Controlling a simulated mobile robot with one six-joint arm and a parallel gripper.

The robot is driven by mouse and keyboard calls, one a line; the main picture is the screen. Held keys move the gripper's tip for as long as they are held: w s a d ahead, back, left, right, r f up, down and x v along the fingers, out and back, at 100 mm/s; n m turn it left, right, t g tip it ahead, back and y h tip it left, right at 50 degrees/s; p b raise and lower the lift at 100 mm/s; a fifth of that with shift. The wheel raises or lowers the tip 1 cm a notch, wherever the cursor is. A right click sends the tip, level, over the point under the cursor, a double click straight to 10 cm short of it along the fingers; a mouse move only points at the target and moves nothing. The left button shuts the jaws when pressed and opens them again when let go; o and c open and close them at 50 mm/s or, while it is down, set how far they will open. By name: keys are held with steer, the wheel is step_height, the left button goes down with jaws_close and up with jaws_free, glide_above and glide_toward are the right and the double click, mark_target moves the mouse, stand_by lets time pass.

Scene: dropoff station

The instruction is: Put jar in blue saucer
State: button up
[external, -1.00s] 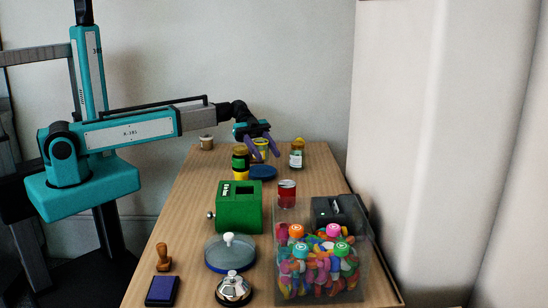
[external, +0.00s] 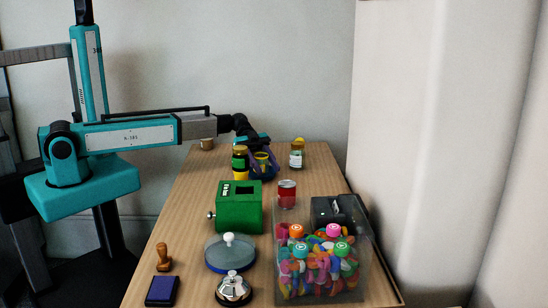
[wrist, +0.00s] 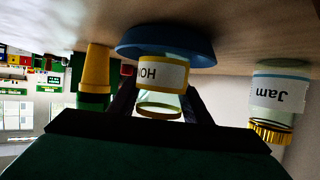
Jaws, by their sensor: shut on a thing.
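The blue saucer (wrist: 140,45) lies directly beneath the jar. The jar's base is at the saucer; I cannot tell if it rests on it. In the external view the saucer (external: 264,176) is partly hidden by the gripper.
A jam jar (external: 296,157) stands to the right. A red can (external: 287,194) and a green box (external: 239,208) are nearer the camera. A small brown pot (external: 207,144) stands at the back left.

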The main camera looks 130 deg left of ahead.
mark_target(257, 154)
steer(key=shift+f, duration=0.3)
steer(key=o, duration=1.2)
steer(key=shift+c, duration=0.2)
steer(key=shift+r, duration=0.2)
steer(key=b+v, duration=0.1)
steer(key=v, duration=1.1)
